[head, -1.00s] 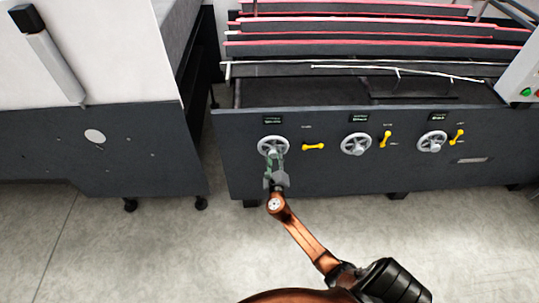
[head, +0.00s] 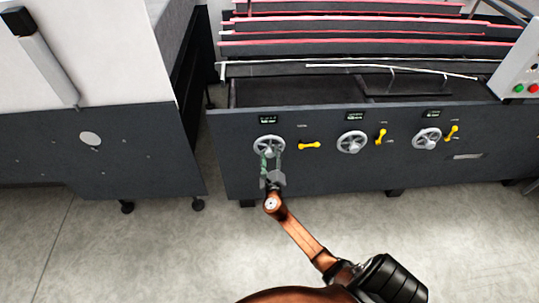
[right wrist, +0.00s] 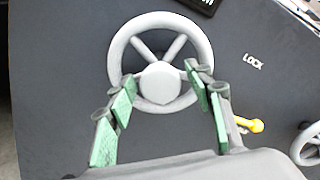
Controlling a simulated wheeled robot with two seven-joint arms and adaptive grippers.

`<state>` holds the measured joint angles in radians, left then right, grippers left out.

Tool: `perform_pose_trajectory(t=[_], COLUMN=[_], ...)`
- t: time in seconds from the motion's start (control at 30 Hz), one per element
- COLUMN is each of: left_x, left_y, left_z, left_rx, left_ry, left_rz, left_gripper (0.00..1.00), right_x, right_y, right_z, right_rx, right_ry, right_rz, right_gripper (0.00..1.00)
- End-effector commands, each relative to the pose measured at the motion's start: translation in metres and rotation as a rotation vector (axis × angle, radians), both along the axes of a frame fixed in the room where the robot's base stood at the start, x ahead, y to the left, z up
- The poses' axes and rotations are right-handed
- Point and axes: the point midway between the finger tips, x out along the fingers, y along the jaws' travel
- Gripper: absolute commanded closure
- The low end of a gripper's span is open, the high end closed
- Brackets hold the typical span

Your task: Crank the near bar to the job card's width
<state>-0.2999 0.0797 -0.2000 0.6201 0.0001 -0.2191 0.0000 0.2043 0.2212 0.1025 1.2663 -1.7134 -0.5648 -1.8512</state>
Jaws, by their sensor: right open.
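The leftmost grey handwheel (head: 269,147) sits on the dark front panel of the machine, with a small display (head: 268,119) above it whose digits are too small to read. My right gripper (head: 270,160) is in front of the lower part of this wheel. In the right wrist view the wheel (right wrist: 160,62) lies ahead, with the green-padded fingers of my right gripper (right wrist: 163,95) spread apart at its lower left and lower right. Nothing is held between them; contact with the rim cannot be told. The near bar (head: 350,66) is a pale rod above the panel. My left gripper and the job card are not in view.
A yellow lock lever (head: 310,146) is right of the wheel, near the LOCK label. Two more handwheels (head: 351,142) (head: 427,138) with yellow levers are farther right. A control box (head: 520,75) with buttons is at the right edge. The floor in front is clear.

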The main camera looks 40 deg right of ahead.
Motion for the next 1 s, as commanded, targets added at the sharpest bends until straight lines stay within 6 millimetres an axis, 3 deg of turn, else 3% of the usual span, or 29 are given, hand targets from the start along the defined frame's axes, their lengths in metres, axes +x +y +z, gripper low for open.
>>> perform_pose_trajectory(t=[0.17,0.6,1.0], left_x=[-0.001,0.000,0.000], left_y=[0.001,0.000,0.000], left_z=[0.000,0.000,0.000], left_rx=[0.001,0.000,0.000], left_ry=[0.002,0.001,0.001], left_rz=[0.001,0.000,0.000], left_gripper=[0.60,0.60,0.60], right_x=[-0.013,-0.081,-0.096], right_y=[0.009,0.059,0.071], right_z=[-0.002,-0.001,0.000], right_rx=[0.001,0.001,0.000], right_ry=[0.001,0.001,0.001], right_rz=[0.000,0.000,0.001], right_gripper=[0.53,0.53,0.53])
